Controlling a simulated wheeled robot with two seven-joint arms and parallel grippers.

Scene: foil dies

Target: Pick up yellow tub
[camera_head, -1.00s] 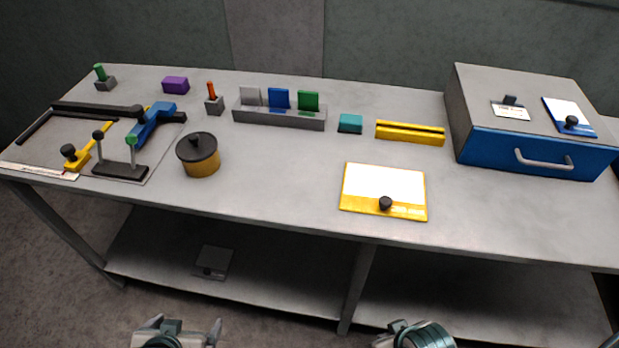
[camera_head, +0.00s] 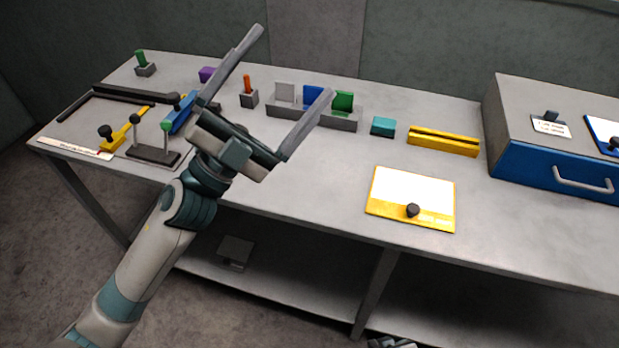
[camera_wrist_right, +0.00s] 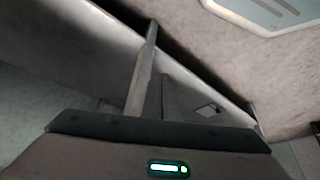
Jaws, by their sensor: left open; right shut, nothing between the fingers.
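The yellow tub with its black knobbed lid is not visible now; my left gripper and forearm cover its place on the left part of the table in the head view. My left gripper (camera_head: 290,62) is open, with its two long grey fingers spread wide and nothing visible between them. It is raised in front of the table's left half. My right gripper (camera_wrist_right: 152,28) is shut and empty in the right wrist view, its fingers over the floor and the table's lower shelf.
The grey table (camera_head: 330,185) holds a rack of upright plates (camera_head: 312,117), a teal block (camera_head: 382,126), a yellow bar (camera_head: 443,141) and a yellow-edged white plate (camera_head: 412,198). A blue-drawer cabinet (camera_head: 555,172) stands right. Fixtures (camera_head: 153,152) crowd the left end.

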